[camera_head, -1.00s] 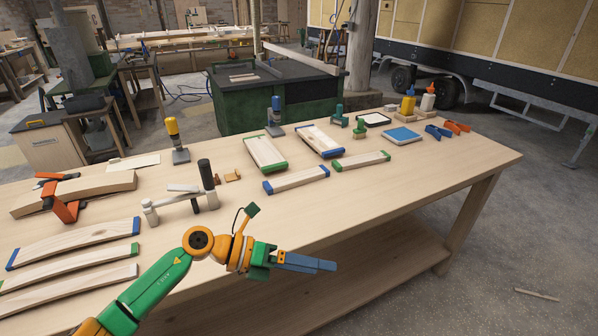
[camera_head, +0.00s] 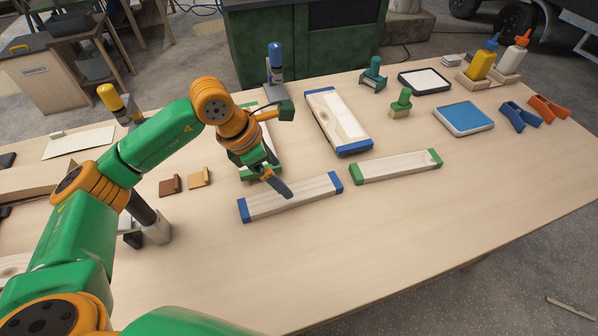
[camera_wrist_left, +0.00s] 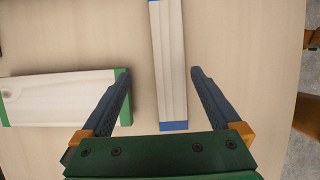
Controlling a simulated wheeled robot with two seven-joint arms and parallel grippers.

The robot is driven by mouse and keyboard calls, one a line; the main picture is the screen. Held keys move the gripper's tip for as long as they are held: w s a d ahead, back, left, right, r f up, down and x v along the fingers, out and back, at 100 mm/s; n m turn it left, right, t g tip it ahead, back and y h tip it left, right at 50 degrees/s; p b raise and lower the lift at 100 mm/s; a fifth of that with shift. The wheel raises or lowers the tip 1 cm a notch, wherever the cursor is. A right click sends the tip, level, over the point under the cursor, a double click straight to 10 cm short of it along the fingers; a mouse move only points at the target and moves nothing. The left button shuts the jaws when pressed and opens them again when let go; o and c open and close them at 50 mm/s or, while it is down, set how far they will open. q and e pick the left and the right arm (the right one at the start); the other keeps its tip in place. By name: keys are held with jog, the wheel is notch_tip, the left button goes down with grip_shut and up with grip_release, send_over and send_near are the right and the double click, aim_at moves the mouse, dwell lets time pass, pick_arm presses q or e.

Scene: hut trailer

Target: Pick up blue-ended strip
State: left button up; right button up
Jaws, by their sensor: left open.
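The blue-ended strip (camera_head: 300,194), pale wood with a blue cap at each end, lies flat on the workbench. My left gripper (camera_head: 282,187) is open above its middle, with one dark finger showing in the head view. In the left wrist view the strip (camera_wrist_left: 170,65) runs lengthwise between the two spread fingers of the gripper (camera_wrist_left: 159,73), with one blue end (camera_wrist_left: 173,126) nearer the palm. The fingers appear apart from it. My right gripper is not in view.
A green-ended strip (camera_head: 395,167) lies to the right. A wider blue-ended board (camera_head: 339,120) lies behind. A wide green-ended board (camera_wrist_left: 60,96) lies beside the gripper in the wrist view. Brown blocks (camera_head: 200,178) sit left. The bench front (camera_head: 400,235) is clear.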

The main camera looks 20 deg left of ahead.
pick_arm(q)
jog(key=shift+s+d+f+p, duration=0.6)
jog(key=shift+s+f+p, duration=0.05)
jog(key=shift+f+p, duration=0.2)
jog(key=x, duration=0.3)
jog(key=shift+w+d+f+p, duration=0.1)
jog(key=shift+f+p, duration=0.2)
jog(key=shift+f, duration=0.05)
jog(key=shift+w+f, duration=0.1)
jog(key=shift+w, duration=0.05)
jog(key=c, duration=1.5)
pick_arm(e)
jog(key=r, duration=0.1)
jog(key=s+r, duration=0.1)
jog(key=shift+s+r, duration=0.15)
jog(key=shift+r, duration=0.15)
